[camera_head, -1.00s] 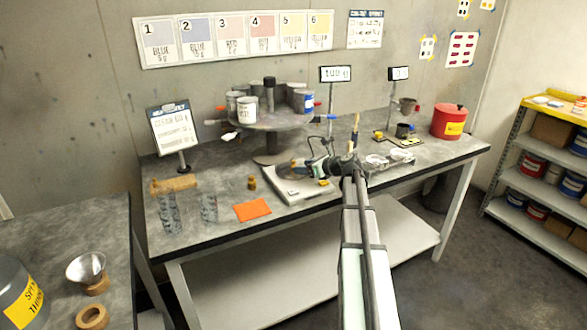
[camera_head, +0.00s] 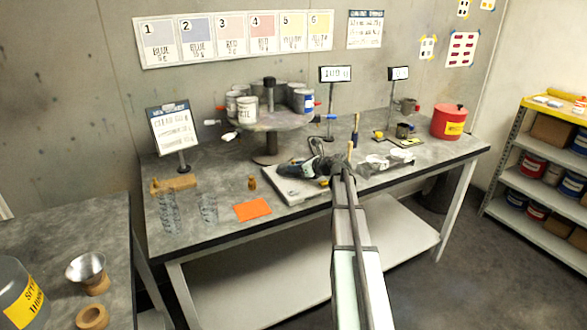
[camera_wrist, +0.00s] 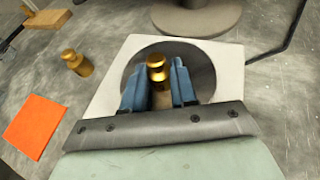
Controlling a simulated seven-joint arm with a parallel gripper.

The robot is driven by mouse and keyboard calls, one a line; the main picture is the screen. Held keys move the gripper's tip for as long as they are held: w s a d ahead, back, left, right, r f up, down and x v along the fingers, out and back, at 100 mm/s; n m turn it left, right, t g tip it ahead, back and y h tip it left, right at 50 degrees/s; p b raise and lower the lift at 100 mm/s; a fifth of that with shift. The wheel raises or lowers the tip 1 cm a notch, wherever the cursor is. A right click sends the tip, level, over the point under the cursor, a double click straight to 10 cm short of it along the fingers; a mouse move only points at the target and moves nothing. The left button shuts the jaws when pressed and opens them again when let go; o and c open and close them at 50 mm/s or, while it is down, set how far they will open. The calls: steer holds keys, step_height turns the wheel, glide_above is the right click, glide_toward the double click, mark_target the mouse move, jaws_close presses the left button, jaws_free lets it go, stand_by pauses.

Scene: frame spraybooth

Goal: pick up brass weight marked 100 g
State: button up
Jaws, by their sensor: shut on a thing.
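A small brass weight (camera_wrist: 156,64) stands upright between the blue fingers of my gripper (camera_wrist: 157,80) in the wrist view, over the dark round pan (camera_wrist: 196,62) of a white scale (camera_wrist: 225,75). My gripper is shut on it. I cannot tell whether its base touches the pan, and no marking on it is readable. A second brass weight (camera_wrist: 76,62) stands on the bench left of the scale, also seen in the head view (camera_head: 252,183). In the head view, my gripper (camera_head: 285,171) is over the scale (camera_head: 302,195) and the held weight is hidden.
An orange sheet (camera_head: 252,210) lies left of the scale. A round stand (camera_head: 270,124) with several cans rises behind. Glass jars (camera_head: 208,208) and a wooden block (camera_head: 174,184) are at the left. A display (camera_head: 335,74) stands behind.

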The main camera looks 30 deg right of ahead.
jaws_close()
